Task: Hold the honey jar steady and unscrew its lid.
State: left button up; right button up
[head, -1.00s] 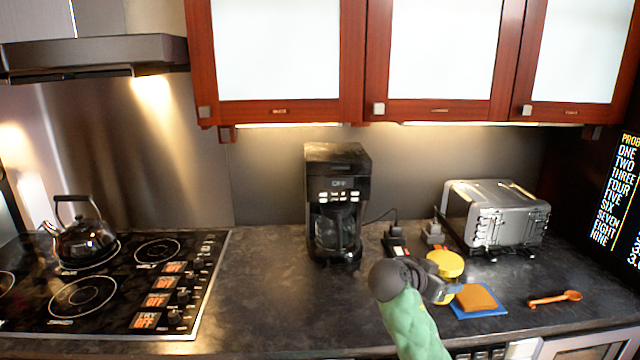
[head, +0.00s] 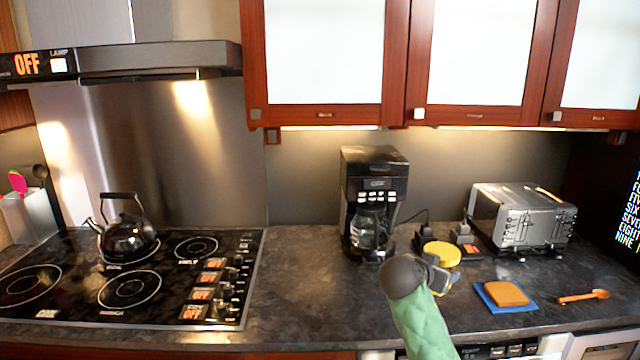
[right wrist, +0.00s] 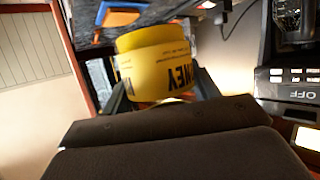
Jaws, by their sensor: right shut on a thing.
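The yellow honey jar (head: 455,276) is upright over the counter, its yellow lid (head: 442,252) on top. My right gripper (head: 440,273), on the green-sleeved arm, is shut on the jar's side below the lid. In the right wrist view the jar (right wrist: 165,72) sits between the two fingers, with black lettering partly visible on its side. The gripper and arm hide part of the jar's body and base in the head view; I cannot tell whether it touches the counter. My left gripper is not in view.
A coffee maker (head: 374,195) stands behind and left of the jar, a toaster (head: 525,217) behind right. Toast (head: 506,293) on a blue mat (head: 490,303) and an orange spoon (head: 583,297) lie right. A cooktop (head: 130,285) with a kettle (head: 127,238) is left. Counter between is clear.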

jog(key=w+a+r+n+t+y, duration=0.1)
jog(key=a+r+n+t+y, duration=0.25)
jog(key=a, duration=0.25)
jog(key=s+a+f+n+y, duration=0.3)
jog(key=a+n+y, duration=0.1)
jog(key=s+f+n+y, duration=0.1)
jog(key=s+f, duration=0.5)
jog(key=f, duration=0.4)
jog(key=s+d+f+n+y, duration=0.1)
jog(key=s+f, duration=0.6)
jog(key=f, duration=0.3)
jog(key=shift+d+t, duration=0.3)
jog(key=shift+t, duration=0.15)
